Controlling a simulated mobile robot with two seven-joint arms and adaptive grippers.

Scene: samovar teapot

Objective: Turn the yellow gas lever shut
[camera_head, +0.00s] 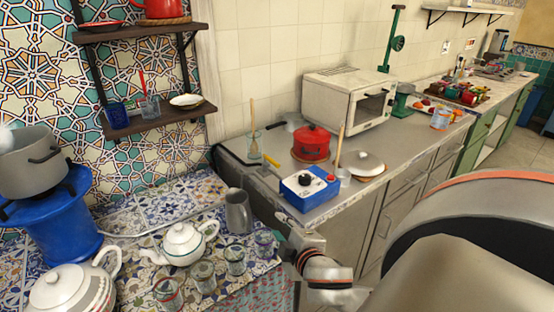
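A small yellow lever-like piece (271,160) shows at the left end of the grey counter, just left of a blue box with a dial (309,188). A second small yellow piece (255,214) shows lower down, beside the grey metal jug (238,211). I cannot tell for sure which one is the gas lever, nor its exact angle. My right gripper (291,246) is low in the middle, below and right of both yellow pieces and apart from them. Its fingers are dark and small, and their opening is unclear. My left gripper is not in view.
A white teapot (182,244) and several glasses stand on the tiled table at lower left. A pot (30,163) sits on a blue stand (58,220). A red pot (311,145) and a microwave (349,101) stand on the counter. My large arm link fills the lower right.

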